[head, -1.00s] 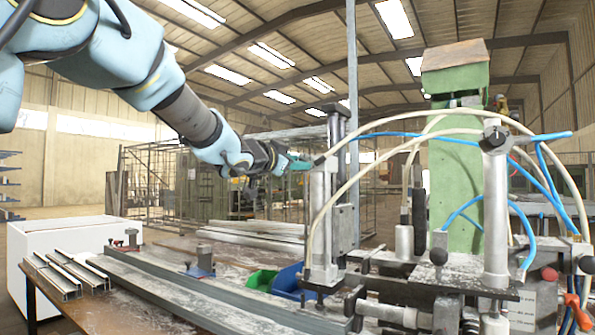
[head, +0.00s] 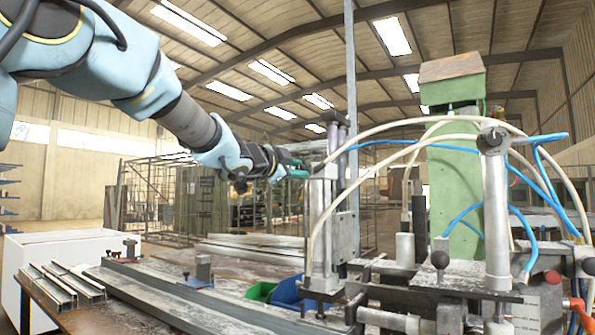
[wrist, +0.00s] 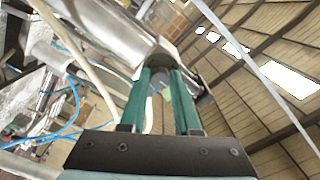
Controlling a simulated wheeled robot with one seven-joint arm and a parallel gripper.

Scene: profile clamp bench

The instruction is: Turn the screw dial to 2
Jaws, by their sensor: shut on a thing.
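My gripper (head: 303,168) reaches in from the left, at the upper part of the left clamp cylinder (head: 322,225). In the wrist view its two green fingers (wrist: 163,72) run forward and close in on a small grey fitting (wrist: 163,52) at the end of a metal cylinder (wrist: 105,30). The gripper is shut on this fitting, which appears to be the screw dial. The fingers hide most of it. No numbers or pointer on it can be read in either view.
Pale hoses (head: 400,110) and blue hoses (head: 465,142) loop from the left cylinder to the right cylinder (head: 497,215). A green machine column (head: 455,185) stands behind. Blue and green bins (head: 287,291) and metal profiles (head: 190,300) lie on the bench below.

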